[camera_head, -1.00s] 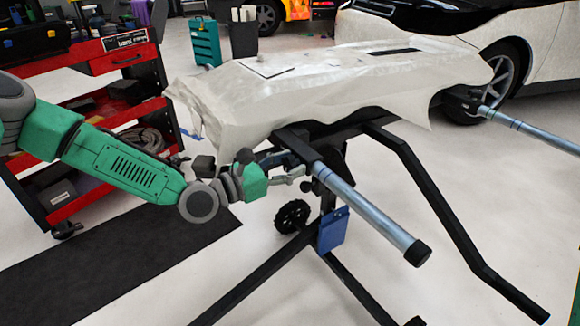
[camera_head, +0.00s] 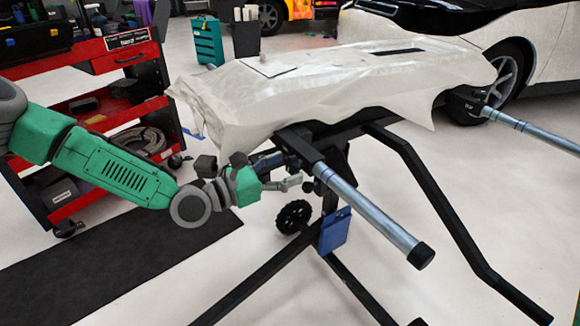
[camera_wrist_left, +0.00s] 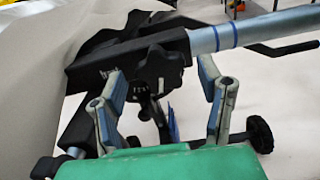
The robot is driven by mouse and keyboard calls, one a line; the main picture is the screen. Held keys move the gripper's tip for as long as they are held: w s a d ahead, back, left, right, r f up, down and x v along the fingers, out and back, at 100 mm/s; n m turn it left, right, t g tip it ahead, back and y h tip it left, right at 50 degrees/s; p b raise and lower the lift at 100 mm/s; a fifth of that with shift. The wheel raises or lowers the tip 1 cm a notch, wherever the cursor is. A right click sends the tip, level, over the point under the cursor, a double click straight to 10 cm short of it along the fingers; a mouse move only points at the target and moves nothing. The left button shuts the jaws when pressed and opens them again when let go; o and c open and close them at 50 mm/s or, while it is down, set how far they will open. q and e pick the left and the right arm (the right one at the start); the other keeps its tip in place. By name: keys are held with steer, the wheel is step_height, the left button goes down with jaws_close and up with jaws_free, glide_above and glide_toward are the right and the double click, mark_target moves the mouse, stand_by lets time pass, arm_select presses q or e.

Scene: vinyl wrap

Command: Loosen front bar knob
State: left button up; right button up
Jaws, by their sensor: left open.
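The front bar (camera_head: 370,213) is a silver tube with blue bands and a black end cap, set in the black stand. It also shows at the top of the left wrist view (camera_wrist_left: 262,27). A black lobed knob (camera_wrist_left: 162,70) sits under the bar's black sleeve. My left gripper (camera_head: 290,172) is beside the stand near the bar's inner end. In the left wrist view its open fingers (camera_wrist_left: 160,78) stand on either side of the knob, with gaps showing. I cannot tell if either finger touches it. My right gripper is not in view.
A white-wrapped panel (camera_head: 330,90) lies on top of the stand. Black stand legs (camera_head: 440,205) and a blue holder (camera_head: 335,230) are close by. A red tool cart (camera_head: 105,125) stands at the left. A second bar (camera_head: 530,130) sticks out at the right.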

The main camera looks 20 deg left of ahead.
arm_select(q)
steer(key=v, duration=1)
steer(key=shift+a, duration=0.25)
steer(key=shift+s+f, duration=0.1)
steer(key=s+d+f+m+g+y, duration=0.2)
steer(key=s+d+f+m+g, duration=0.2)
steer(key=s+f+m, duration=0.3)
steer(key=s+d+f+m+g+y, duration=0.1)
steer(key=s+d+f+m+g, duration=0.35)
steer(key=f, duration=0.45)
steer(key=s+a+f+m+g+y, duration=0.35)
steer(key=s+f+m, duration=0.4)
steer(key=s, duration=0.25)
steer(key=s+a+m+g+y, duration=0.1)
steer(key=s+a+m+y, duration=0.45)
steer(key=a+m, duration=0.25)
step_height(320, 180, up, 15)
steer(key=m+p, duration=0.1)
steer(key=p, duration=1.5)
steer(key=shift+s, duration=0.2)
